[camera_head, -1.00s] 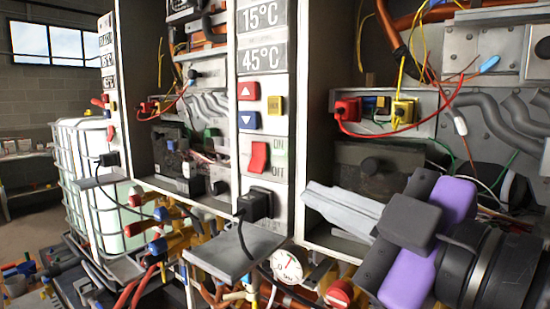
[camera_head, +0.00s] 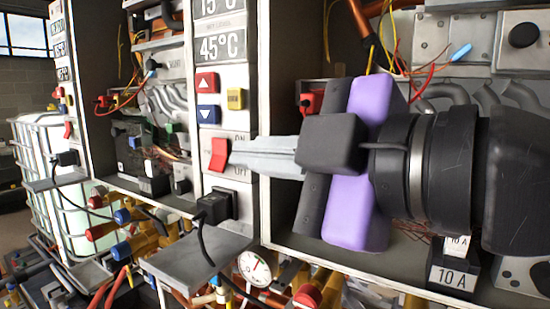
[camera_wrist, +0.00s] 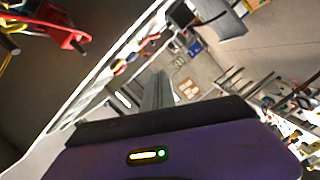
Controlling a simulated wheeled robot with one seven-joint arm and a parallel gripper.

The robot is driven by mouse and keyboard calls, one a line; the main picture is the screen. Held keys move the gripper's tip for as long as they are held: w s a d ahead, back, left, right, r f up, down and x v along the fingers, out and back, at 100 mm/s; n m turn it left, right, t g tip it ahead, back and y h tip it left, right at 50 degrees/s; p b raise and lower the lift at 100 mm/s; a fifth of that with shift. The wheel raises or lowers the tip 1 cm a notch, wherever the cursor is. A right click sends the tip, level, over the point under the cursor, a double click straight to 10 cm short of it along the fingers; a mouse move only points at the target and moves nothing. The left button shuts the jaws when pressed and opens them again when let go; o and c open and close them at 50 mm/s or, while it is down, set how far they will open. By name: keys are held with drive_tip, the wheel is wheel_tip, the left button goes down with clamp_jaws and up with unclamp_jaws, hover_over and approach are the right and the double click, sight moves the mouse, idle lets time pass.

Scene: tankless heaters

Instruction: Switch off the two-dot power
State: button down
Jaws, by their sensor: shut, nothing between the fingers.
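A red power switch (camera_head: 219,155) sits on the white front panel of the middle heater, beside ON and OFF lettering. My gripper (camera_head: 232,155) is shut and empty, its grey fingers pointing left with their tips just right of the switch. I cannot tell whether they touch it. The fingers partly cover the ON/OFF lettering. In the wrist view the shut fingers (camera_wrist: 158,88) point away from the camera, and the switch cannot be made out there. No dot marks are legible. Another red switch (camera_head: 68,130) shows on the heater further left.
Above the switch are red (camera_head: 206,82), blue (camera_head: 208,114) and yellow (camera_head: 235,98) buttons and a 45°C display (camera_head: 222,47). Below it a black plug (camera_head: 215,205) with a cable stands over a grey shelf (camera_head: 190,250). A round gauge (camera_head: 254,267) is lower right of the shelf.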

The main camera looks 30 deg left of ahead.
sight(210, 165)
drive_tip(key=w+a+f+b, duration=0.1)
drive_tip(key=w+a+f, duration=0.2)
drive_tip(key=w+a, duration=0.3)
drive_tip(key=a, duration=0.2)
drive_tip(key=shift+a+b, duration=0.3)
drive_tip(key=shift+a, duration=0.05)
drive_tip(key=shift+w+f, duration=0.1)
drive_tip(key=shift+f, duration=0.1)
drive_tip(key=shift+w+d+f+n+b, duration=0.1)
drive_tip(key=shift+w+f+n+b, duration=0.1)
drive_tip(key=shift+f+n+b, duration=0.45)
drive_tip(key=shift+r, duration=0.5)
